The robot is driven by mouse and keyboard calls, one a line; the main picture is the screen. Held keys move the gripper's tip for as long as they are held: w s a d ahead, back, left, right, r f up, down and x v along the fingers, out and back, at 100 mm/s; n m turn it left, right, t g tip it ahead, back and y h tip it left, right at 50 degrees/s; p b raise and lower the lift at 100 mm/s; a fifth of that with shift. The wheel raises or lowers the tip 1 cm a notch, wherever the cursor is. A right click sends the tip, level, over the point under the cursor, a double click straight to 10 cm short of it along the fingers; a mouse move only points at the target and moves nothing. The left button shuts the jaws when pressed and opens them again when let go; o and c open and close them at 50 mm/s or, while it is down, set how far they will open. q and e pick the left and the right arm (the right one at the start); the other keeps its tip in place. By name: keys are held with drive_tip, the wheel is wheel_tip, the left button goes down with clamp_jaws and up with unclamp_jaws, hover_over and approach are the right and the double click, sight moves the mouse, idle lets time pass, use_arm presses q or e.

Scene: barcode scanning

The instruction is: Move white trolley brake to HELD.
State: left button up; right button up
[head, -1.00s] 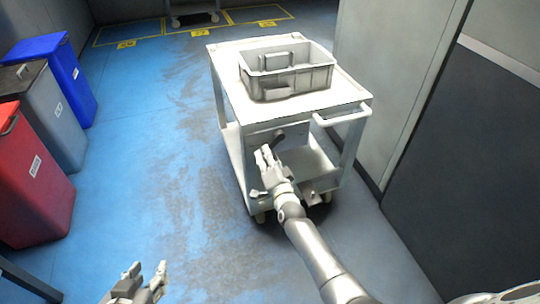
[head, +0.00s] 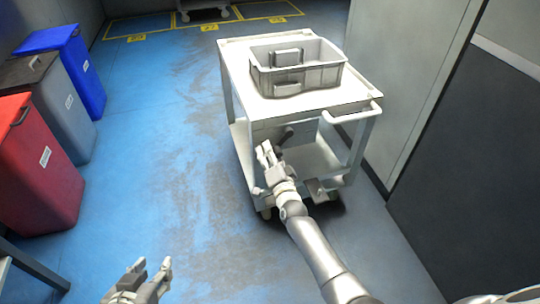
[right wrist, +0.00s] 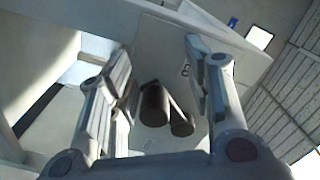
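The white trolley (head: 232,75) stands upright right of centre in the head view. A dark lever-like handle (head: 285,133) shows on its near side, below the top. My right gripper (head: 266,152) is in front of that side, just left of and below the handle. In the right wrist view the right gripper (right wrist: 157,72) has its fingers wide apart. Two dark rounded ends (right wrist: 153,104) of a fitting show between them, in front of a pale plate (right wrist: 158,50) with a small mark. I cannot tell whether they touch a finger. My left gripper (head: 150,274) is open and empty over the floor.
A grey crate (head: 310,78) sits on the trolley top. The trolley's push handle (head: 352,115) juts out at its right. Red (head: 45,170), grey (head: 60,110) and blue (head: 85,75) bins line the left. A wall is close on the right. The blue floor between is clear.

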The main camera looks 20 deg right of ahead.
drive_tip(key=shift+d+r, duration=0.1)
drive_tip(key=shift+r, duration=0.05)
drive_tip(key=s, duration=1.2)
drive_tip(key=shift+d, duration=0.1)
